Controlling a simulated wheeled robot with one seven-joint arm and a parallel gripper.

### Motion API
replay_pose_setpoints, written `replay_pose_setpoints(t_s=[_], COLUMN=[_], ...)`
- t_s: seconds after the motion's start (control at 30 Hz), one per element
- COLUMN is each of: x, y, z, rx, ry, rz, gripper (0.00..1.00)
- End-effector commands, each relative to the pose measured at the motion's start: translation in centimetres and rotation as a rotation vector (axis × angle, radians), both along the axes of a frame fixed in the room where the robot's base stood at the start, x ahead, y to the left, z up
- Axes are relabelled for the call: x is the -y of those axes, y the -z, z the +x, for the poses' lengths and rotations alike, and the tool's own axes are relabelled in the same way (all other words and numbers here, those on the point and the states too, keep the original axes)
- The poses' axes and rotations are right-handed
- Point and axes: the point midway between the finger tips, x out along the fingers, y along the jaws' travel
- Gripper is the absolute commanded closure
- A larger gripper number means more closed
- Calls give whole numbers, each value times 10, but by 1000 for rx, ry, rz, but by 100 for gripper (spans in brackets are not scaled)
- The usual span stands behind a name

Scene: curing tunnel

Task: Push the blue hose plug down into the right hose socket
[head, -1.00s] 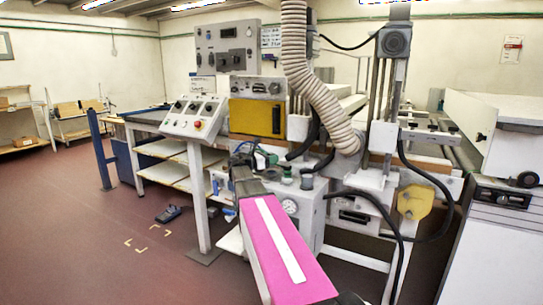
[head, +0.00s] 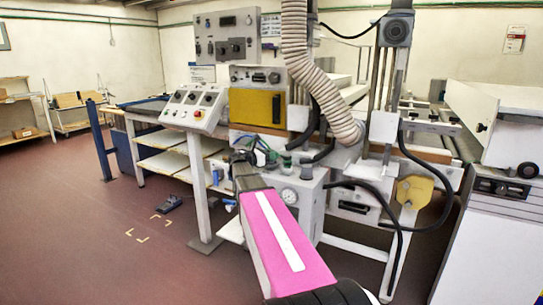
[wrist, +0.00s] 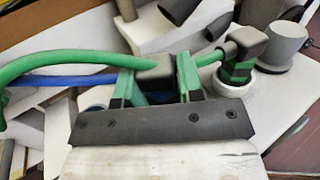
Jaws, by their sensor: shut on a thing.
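My gripper (wrist: 157,82) has green fingers shut on the dark body of the blue hose plug (wrist: 155,68) in the wrist view. A blue hose (wrist: 60,80) runs left from it, and a little blue shows between the fingers. The plug's lower end and whatever lies under it are hidden by the gripper. Part of a white ring (wrist: 95,100) shows left of the fingers; I cannot tell if it is a socket. A green-banded plug (wrist: 240,58) stands in a white socket (wrist: 234,86) to the right. In the head view my gripper is small and partly hidden behind my arm.
A green hose (wrist: 50,62) arcs across the left of the wrist view, close above the blue one. A grey cylinder (wrist: 277,50) stands beyond the green-banded plug.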

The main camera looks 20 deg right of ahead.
Motion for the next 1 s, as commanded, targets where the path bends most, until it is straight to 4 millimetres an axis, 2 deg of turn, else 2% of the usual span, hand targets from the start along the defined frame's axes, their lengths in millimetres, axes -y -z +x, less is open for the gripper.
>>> replay_pose_setpoints(t_s=[1.0], x=[0], y=[6], z=[0], rx=[0], ry=[0], rz=[1], gripper=[90])
